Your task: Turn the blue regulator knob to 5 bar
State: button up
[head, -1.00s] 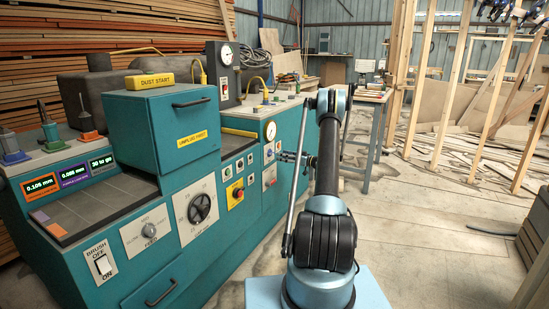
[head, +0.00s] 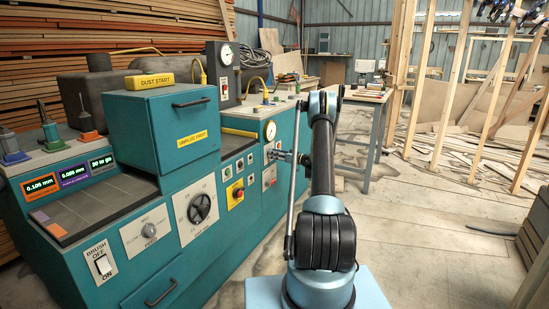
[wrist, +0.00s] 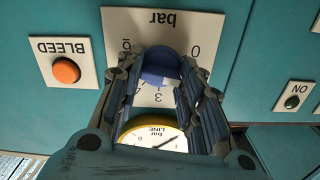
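The blue regulator knob (wrist: 160,62) is on a pale dial plate (wrist: 222,18) in the wrist view, which shows the panel upside down. The plate reads "bar", with 0 on the right and 3 near the middle. A pale mark shows at the knob's lower edge; the exact setting is hard to read. My gripper (wrist: 163,68) has its fingers apart, one on each side of the knob; I cannot tell whether they touch it. In the head view my gripper (head: 278,155) is at the teal panel, and the knob is hidden.
A yellow-rimmed line gauge (wrist: 155,138) lies between my fingers in the wrist view. An orange BLEED button (wrist: 66,70) is left of the plate and a green ON button (wrist: 292,102) is right. Open floor (head: 420,220) lies right of my arm.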

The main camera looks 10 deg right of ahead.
jog(key=shift+m, duration=0.3)
jog(key=shift+d+f+m, duration=0.1)
jog(key=shift+f+m, duration=0.05)
jog(key=shift+m, duration=7.65)
jog(key=shift+d+f+m, duration=0.1)
jog(key=shift+m, duration=7.7)
jog(key=o, duration=1.1)
jog(key=shift+a, duration=0.1)
jog(key=shift+c, duration=0.2)
